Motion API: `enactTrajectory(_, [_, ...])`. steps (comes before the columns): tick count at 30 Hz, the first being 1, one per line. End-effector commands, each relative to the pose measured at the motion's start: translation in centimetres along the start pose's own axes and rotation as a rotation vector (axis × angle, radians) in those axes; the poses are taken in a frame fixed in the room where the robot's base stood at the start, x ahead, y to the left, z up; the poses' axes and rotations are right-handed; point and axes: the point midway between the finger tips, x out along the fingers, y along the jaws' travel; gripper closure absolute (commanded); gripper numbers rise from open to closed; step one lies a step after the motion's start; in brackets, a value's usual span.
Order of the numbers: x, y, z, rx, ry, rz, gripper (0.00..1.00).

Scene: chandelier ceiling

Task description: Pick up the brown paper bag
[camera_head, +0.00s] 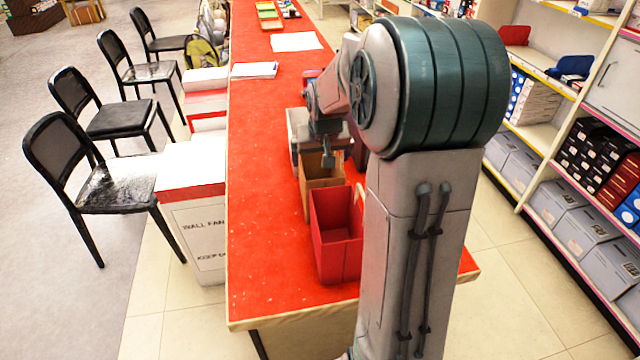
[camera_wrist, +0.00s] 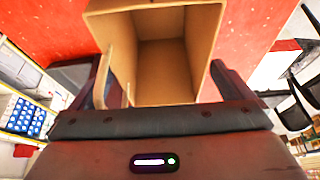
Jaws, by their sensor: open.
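The brown paper bag (camera_head: 318,199) stands upright on the red-topped table, just behind a red bag (camera_head: 336,237). In the wrist view the brown bag (camera_wrist: 158,22) shows its open top, and its inside looks empty. My gripper (camera_head: 325,158) is above the brown bag. In the wrist view its two fingers (camera_wrist: 160,66) are apart, one on each side of the bag's mouth. A tan strip, perhaps a handle, shows beside the left finger. I cannot tell whether either finger touches the bag. My arm hides part of the table behind it.
The red table (camera_head: 262,150) is long, with papers (camera_head: 296,41) farther back. A white container (camera_head: 297,125) stands just behind the brown bag. Black chairs (camera_head: 118,183) and a stack of boxes (camera_head: 195,215) are on the left. Stocked shelves (camera_head: 560,130) are on the right.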

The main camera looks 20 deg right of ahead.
Motion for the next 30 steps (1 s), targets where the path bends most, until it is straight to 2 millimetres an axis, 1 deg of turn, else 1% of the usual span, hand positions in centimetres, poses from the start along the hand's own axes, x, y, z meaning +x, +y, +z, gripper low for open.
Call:
enactTrajectory(6, [0.1,0.0,0.0,0.001,0.001,0.0,0.0])
enactTrajectory(7, [0.1,0.0,0.0,0.001,0.001,0.0,0.06])
enactTrajectory(8, [0.1,0.0,0.0,0.001,0.001,0.0,0.14])
enactTrajectory(9, [0.1,0.0,0.0,0.001,0.0,0.0,0.25])
enactTrajectory(11, [0.1,0.0,0.0,0.001,0.0,0.0,0.42])
enactTrajectory(12, [0.1,0.0,0.0,0.001,0.0,0.0,0.44])
enactTrajectory(18, [0.0,0.0,0.0,0.001,0.001,0.0,0.45])
enactTrajectory(21, [-0.5,0.0,-0.3,0.0,0.003,0.001,0.45])
enactTrajectory(23, [-1.2,0.0,-0.6,0.0,0.005,0.001,0.45])
enactTrajectory(30, [-5.7,0.0,-2.5,0.0,0.006,0.001,0.45])
